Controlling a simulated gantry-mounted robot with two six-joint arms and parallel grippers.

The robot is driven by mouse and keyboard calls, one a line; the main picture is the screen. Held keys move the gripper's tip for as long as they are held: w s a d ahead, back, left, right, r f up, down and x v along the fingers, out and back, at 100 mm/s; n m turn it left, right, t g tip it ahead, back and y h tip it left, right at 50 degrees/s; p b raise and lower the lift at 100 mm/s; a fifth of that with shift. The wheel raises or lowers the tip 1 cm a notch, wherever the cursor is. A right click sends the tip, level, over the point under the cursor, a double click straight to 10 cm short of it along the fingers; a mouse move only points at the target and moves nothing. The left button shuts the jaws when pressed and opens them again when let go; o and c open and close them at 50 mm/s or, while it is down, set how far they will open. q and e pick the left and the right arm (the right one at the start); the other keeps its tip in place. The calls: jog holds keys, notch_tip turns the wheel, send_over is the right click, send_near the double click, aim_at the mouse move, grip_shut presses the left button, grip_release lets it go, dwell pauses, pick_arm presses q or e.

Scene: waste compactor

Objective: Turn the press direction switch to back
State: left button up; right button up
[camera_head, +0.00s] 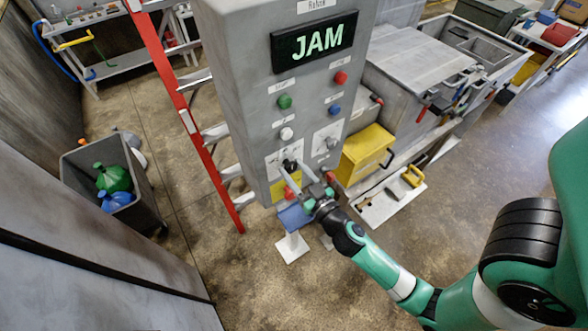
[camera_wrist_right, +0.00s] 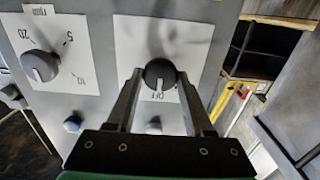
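The grey control panel (camera_head: 296,100) has a lit JAM display (camera_head: 314,42) at its top. A black rotary knob (camera_head: 289,165) sits on a white plate low on the panel's left side. It also shows in the right wrist view (camera_wrist_right: 160,74), with the word OFF on its plate; other markings are hidden or unreadable. My right gripper (camera_head: 295,170) is open in front of this knob. In the right wrist view its two fingers (camera_wrist_right: 160,82) stand on either side of the knob, with small gaps and no clear contact. My left gripper is not in view.
A grey knob (camera_head: 331,143) with a numbered dial sits beside the black one. Green (camera_head: 285,101), red (camera_head: 341,77), blue (camera_head: 334,109) and white (camera_head: 286,133) buttons are above. A red ladder (camera_head: 187,122) stands left of the panel. A yellow box (camera_head: 366,151) stands at right.

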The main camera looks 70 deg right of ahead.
grip_shut()
jog(key=shift+n, duration=0.4)
jog(key=n, duration=0.4)
jog(key=shift+w, duration=0.1)
jog(key=n, duration=0.5)
jog(key=shift+a, duration=0.15)
jog(key=shift+n, duration=0.3)
jog(key=o, duration=0.8)
grip_release()
